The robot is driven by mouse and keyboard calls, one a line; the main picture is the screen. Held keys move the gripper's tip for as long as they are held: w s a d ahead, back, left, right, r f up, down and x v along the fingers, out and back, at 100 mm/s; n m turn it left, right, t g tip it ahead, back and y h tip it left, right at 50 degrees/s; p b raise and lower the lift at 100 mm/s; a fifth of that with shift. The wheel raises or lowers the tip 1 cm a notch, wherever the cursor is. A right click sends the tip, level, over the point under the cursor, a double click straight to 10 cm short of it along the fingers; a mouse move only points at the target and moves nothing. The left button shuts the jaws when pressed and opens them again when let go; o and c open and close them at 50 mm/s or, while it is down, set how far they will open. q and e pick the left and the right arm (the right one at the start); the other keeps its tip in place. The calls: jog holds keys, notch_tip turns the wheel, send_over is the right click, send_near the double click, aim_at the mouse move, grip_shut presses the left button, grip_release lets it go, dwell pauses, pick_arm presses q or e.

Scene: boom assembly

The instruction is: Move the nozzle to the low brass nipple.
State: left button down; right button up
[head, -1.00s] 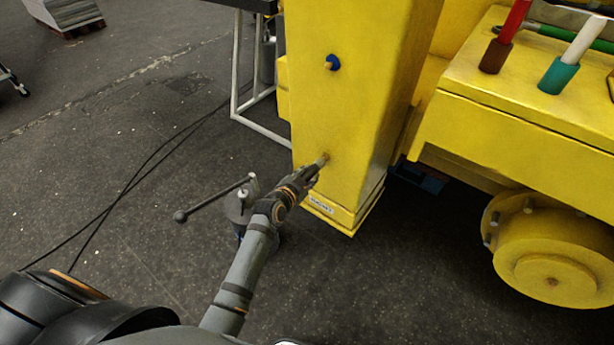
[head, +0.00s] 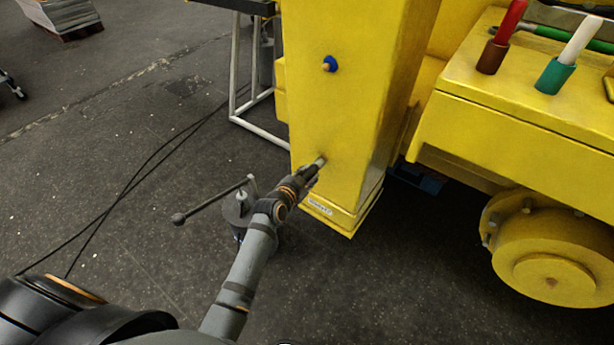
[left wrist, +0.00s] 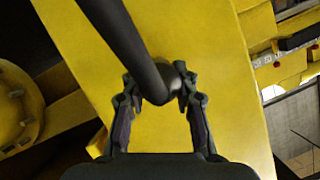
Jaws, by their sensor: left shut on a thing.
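My left gripper (head: 311,175) is at the lower front face of the yellow boom column (head: 345,115). It is shut on the nozzle (head: 320,162), whose grey tip points at the column face. In the left wrist view a dark rounded piece of the nozzle (left wrist: 172,76) lies between the fingers, and a thick black hose (left wrist: 125,40) runs to it. The low brass nipple cannot be made out behind the tip; whether they touch I cannot tell. Higher on the same face is a brass nipple with a blue ring (head: 330,64). My right gripper is not in view.
A grey canister with a lever handle (head: 240,208) stands beside my left arm. A table frame (head: 260,125) stands behind. Open floor lies left.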

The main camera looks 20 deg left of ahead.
pick_arm(q)
jog(key=shift+w+d, duration=0.1)
jog(key=shift+w, duration=0.2)
jog(key=c, duration=1)
grip_release()
jog(key=shift+o, duration=0.2)
jog(key=v, duration=1.2)
jog(key=shift+f, duration=0.1)
